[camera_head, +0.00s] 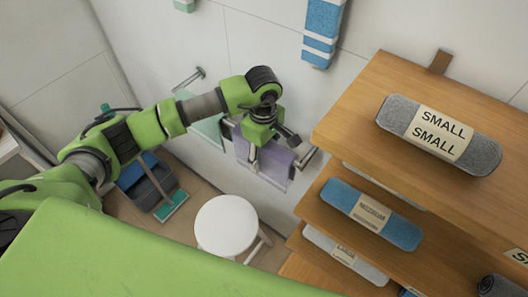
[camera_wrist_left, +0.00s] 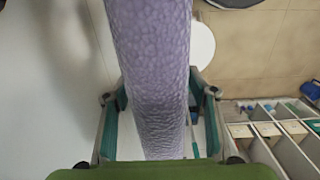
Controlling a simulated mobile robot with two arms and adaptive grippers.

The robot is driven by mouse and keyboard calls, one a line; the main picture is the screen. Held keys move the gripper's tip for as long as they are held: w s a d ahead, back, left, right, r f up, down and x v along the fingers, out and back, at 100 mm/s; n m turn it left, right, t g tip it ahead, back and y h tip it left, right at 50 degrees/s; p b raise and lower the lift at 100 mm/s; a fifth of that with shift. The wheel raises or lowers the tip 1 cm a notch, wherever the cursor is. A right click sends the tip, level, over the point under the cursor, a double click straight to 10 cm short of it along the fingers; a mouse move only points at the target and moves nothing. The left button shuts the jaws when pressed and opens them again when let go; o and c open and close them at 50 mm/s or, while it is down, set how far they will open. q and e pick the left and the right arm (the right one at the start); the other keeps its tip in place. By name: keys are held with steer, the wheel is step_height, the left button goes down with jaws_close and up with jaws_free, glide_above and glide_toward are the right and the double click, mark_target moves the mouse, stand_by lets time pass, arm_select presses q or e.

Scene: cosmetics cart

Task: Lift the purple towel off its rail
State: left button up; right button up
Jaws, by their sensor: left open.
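The purple towel (camera_head: 268,170) hangs from its rail (camera_head: 307,158) against the white wall in the head view. My left gripper (camera_head: 270,146) is at the towel's upper part and covers some of it. In the left wrist view the towel (camera_wrist_left: 155,70) runs between the two spread fingers of the left gripper (camera_wrist_left: 160,95). Gaps show between the towel and both fingers, so the gripper is open around it and not closed on it. The rail is mostly hidden by the gripper and towel. My right gripper is not in view.
A wooden shelf unit (camera_head: 350,110) with grey and blue rolled towels stands close on the right. A pale green towel (camera_head: 208,125) hangs left of the purple one, partly behind my arm. A white stool (camera_head: 226,222) stands below. A blue striped towel (camera_head: 322,30) hangs above.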

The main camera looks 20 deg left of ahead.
arm_select(q)
steer(key=shift+c, duration=0.4)
steer(key=c, duration=1.2)
step_height(320, 180, up, 18)
steer(key=b, duration=0.5)
steer(key=s+a+b, duration=0.2)
steer(key=s+a, duration=0.1)
steer(key=s, duration=0.5)
steer(key=s+a+b, duration=0.3)
steer(key=s, duration=0.6)
